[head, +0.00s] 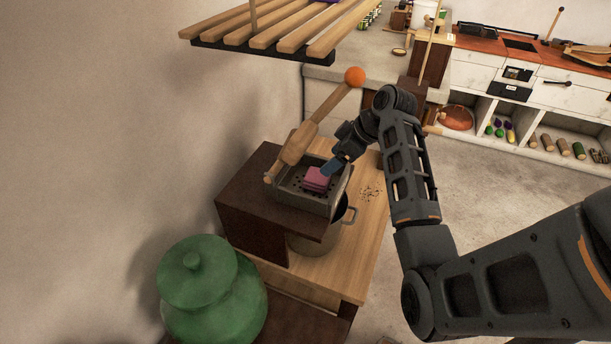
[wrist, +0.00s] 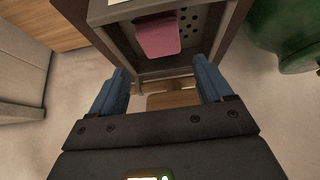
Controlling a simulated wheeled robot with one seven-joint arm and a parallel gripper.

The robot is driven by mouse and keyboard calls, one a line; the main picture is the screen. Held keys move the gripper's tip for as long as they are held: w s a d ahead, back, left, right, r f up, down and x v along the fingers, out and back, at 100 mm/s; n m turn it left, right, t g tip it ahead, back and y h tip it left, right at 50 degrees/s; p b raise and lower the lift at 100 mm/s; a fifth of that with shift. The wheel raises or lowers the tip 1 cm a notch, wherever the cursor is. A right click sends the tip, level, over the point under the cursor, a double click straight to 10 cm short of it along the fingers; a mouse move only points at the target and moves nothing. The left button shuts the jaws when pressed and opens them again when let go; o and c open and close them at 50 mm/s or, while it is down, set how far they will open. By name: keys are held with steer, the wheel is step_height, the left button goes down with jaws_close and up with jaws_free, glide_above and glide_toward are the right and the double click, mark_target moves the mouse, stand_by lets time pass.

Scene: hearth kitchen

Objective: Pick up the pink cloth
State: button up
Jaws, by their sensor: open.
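The pink cloth (head: 318,179) is a small folded piece lying in a grey metal tray (head: 300,207) with holes in its floor. The tray sits on a dark brown box above the wooden table. My gripper (head: 331,166) is at the right end of the tray, close to the cloth. In the wrist view its two blue fingers (wrist: 162,84) are spread wide with nothing between them. Whether a finger touches the cloth is not clear.
A wooden-handled piece with an orange ball (head: 354,76) leans over the tray's left side. A metal pot (head: 315,243) stands beneath. A green lidded jar (head: 208,290) stands at front left. A slatted wooden shelf (head: 280,28) hangs above. Floor at right is clear.

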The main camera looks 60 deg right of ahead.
mark_target(317, 174)
steer(key=x, duration=0.7)
steer(key=shift+a+f+p, duration=0.1)
steer(key=shift+f+p, duration=0.25)
steer(key=shift+p, duration=0.05)
steer(key=c, duration=0.8)
steer(key=shift+r, duration=0.15)
steer(key=shift+c, duration=0.2)
